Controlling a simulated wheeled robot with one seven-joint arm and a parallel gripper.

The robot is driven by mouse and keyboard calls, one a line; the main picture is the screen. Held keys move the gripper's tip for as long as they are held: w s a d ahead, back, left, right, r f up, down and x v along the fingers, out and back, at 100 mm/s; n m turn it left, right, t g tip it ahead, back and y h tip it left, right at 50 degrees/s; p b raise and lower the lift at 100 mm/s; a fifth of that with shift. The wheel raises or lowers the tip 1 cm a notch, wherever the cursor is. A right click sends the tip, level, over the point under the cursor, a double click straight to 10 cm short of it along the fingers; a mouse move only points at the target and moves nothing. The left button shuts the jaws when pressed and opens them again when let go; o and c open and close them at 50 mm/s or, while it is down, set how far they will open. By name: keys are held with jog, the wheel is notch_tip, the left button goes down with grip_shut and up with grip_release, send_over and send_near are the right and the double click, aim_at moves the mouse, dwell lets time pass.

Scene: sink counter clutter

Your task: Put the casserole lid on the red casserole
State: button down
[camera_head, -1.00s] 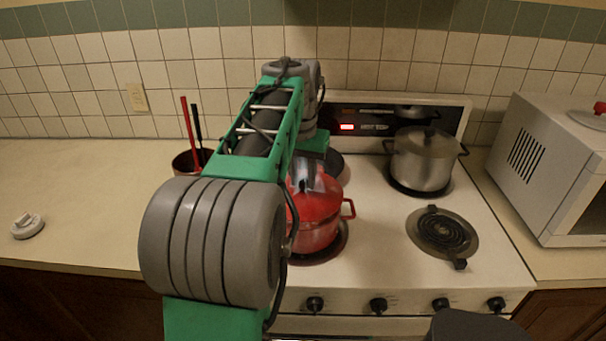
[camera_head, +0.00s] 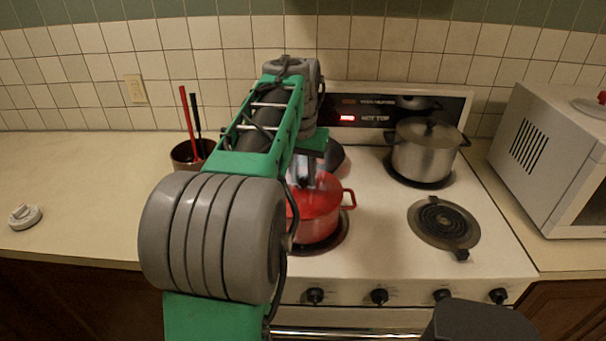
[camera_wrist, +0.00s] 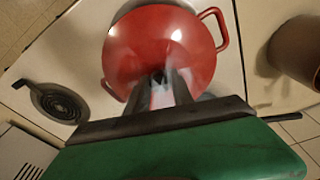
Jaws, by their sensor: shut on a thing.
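The red casserole (camera_head: 318,228) stands on the front left burner, partly hidden by my arm. The red casserole lid (camera_head: 322,188) is at its top, and I cannot tell whether it is fully seated. In the wrist view the round lid (camera_wrist: 150,45) covers the pot's opening, with a casserole side handle (camera_wrist: 223,32) showing past its edge. My gripper (camera_head: 305,180) is above the lid with its fingers pointing down. It is shut on the lid's knob, which the fingers (camera_wrist: 165,92) hide.
A steel pot (camera_head: 424,155) stands on the back right burner. The front right burner (camera_head: 443,222) is bare. A dark pan (camera_head: 334,155) sits behind the casserole. A utensil crock (camera_head: 186,155) is left of the stove, and a microwave (camera_head: 550,150) is at right.

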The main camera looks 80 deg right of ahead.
aim_at(302, 180)
jog(key=shift+f, duration=0.1)
jog(key=c, duration=1)
grip_release()
jog(key=shift+c, duration=0.2)
jog(key=shift+f, duration=0.1)
jog(key=r, duration=0.2)
jog(key=r+p, duration=0.1)
jog(key=r, duration=0.2)
jog(key=a+r+p, duration=0.1)
jog(key=r, duration=0.2)
